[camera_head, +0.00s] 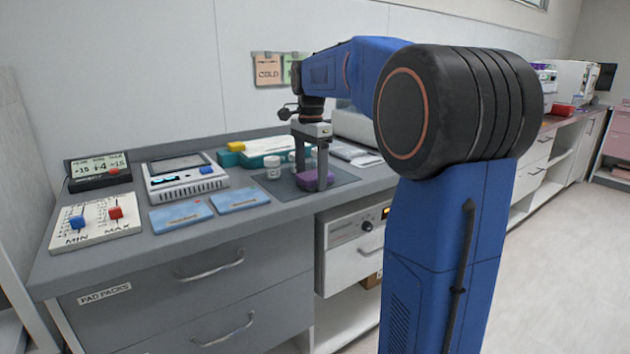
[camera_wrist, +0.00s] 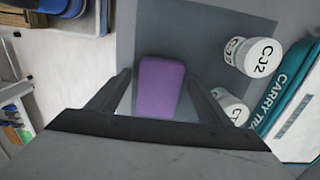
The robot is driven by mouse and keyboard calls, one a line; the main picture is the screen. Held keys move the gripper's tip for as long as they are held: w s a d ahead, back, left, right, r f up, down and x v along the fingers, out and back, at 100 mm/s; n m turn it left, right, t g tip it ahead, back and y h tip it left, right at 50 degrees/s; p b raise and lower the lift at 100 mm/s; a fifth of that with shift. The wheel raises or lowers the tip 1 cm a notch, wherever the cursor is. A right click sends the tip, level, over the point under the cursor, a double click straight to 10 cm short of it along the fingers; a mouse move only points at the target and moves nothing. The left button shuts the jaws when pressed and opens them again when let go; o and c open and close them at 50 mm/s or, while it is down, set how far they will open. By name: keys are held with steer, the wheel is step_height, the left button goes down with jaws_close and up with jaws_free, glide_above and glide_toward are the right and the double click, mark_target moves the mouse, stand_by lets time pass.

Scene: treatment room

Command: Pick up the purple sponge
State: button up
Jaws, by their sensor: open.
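The purple sponge (camera_head: 306,180) lies on a dark mat (camera_head: 346,177) on the grey counter. In the wrist view the sponge (camera_wrist: 159,88) is a rounded purple block lying between the two fingers. My gripper (camera_head: 312,182) points down over it in the head view, with its fingers spread at the sponge. In the wrist view my gripper (camera_wrist: 158,88) shows a finger on each side of the sponge, with a gap visible on both sides. The sponge's lower end is hidden by the gripper body.
White jars, one marked CJ2 (camera_wrist: 256,57), stand close to the sponge on the right in the wrist view. A teal carry tray (camera_wrist: 290,88) lies beyond them. Blue cards (camera_head: 240,199), a scale (camera_head: 182,178) and a slider board (camera_head: 95,219) sit left on the counter.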

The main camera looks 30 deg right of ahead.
mark_target(310, 175)
steer(key=c, duration=1.2)
step_height(310, 175, up, 10)
steer(key=o, duration=0.5)
steer(key=c, duration=0.3)
steer(key=shift+c, duration=0.2)
